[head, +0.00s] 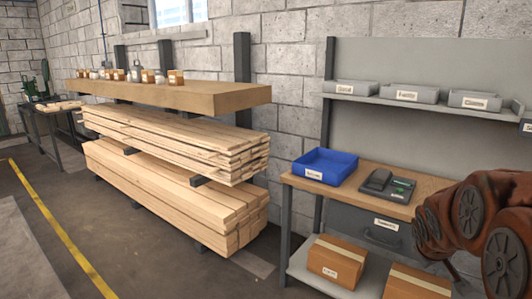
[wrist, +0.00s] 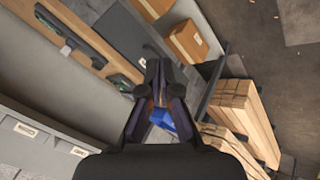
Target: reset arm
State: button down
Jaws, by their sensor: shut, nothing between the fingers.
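My gripper (wrist: 158,75) shows in the wrist view, with its dark fingers together at the tips and nothing held between them. It is in the air above the workbench area, pointing down at an angle. In the head view only part of my reddish-brown arm shows at the lower right, and the gripper itself is out of that view. A blue bin (head: 325,166) stands on the left end of the wooden workbench (head: 293,178). Part of the blue bin (wrist: 162,119) shows behind the fingers in the wrist view.
A dark device (head: 388,186) lies on the bench beside the bin. Cardboard boxes (head: 336,260) sit on the lower shelf. Grey labelled bins (head: 407,92) stand on the upper shelf. A lumber rack (head: 175,170) stands at left. The floor (head: 75,205) before it is clear.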

jog(key=s+a+r+m+g+y+p, duration=0.1)
jog(key=s+a+r+g+p, duration=0.1)
jog(key=s+a, duration=0.5)
jog(key=s+a+r+m+g+y+p, duration=0.1)
jog(key=s+a, duration=0.6)
jog(key=s, duration=0.7)
jog(key=s+a+r+m+g+y+p, duration=0.1)
jog(key=s+a+r+g+y+p, duration=0.1)
jog(key=s+a+p, duration=0.4)
jog(key=s+a+r+g, duration=0.1)
jog(key=s+g, duration=0.1)
jog(key=s, duration=0.3)
jog(key=shift+g, duration=0.4)
